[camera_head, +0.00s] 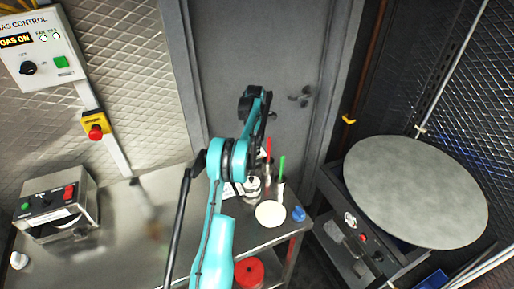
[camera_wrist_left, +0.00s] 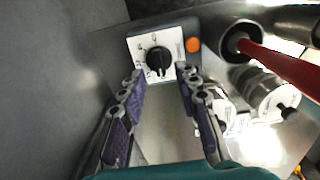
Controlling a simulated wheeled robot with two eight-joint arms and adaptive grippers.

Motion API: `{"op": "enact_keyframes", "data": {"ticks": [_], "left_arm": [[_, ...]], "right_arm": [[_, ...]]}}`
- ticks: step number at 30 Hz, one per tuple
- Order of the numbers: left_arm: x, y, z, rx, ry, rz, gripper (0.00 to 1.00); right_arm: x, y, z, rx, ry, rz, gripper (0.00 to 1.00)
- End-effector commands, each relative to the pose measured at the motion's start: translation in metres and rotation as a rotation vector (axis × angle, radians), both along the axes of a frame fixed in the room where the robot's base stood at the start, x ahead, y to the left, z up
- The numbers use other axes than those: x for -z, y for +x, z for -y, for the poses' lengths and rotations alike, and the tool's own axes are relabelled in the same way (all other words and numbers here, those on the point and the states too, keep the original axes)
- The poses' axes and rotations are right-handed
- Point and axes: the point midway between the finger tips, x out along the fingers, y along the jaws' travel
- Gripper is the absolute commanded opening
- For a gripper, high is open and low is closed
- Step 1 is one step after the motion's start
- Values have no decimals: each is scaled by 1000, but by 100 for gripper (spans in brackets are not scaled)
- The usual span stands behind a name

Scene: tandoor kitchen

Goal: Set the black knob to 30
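A black knob (camera_wrist_left: 158,60) sits on a white square dial plate (camera_wrist_left: 137,45) with dark marks around it in the left wrist view; the marks are too small to read. My left gripper (camera_wrist_left: 159,76) is open, with its purple-padded fingers on either side of the lower part of the plate. The knob lies between and just beyond the fingertips, and I see no finger gripping it. In the head view my teal left arm stands in the middle and I cannot make out this knob there. My right gripper is not in view.
An orange button (camera_wrist_left: 193,45) is right of the plate. A red-handled tool (camera_wrist_left: 285,70) in a dark cup and a metal jar (camera_wrist_left: 262,92) stand close on the right. The steel table (camera_head: 120,235) is largely clear left of my arm.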

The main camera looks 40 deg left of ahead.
Motion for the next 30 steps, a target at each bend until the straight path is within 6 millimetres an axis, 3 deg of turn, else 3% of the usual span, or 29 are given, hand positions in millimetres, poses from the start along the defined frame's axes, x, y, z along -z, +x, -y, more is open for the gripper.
{"op": "enact_keyframes", "data": {"ticks": [6,15,19,30], "left_arm": [[23,0,0,1,0,0,32],[25,0,0,2,0,0,32],[25,0,0,2,0,0,0],[24,0,0,20,1,0,0]], "right_arm": [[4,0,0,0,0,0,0],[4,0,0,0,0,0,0],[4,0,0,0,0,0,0],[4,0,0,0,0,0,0]]}}
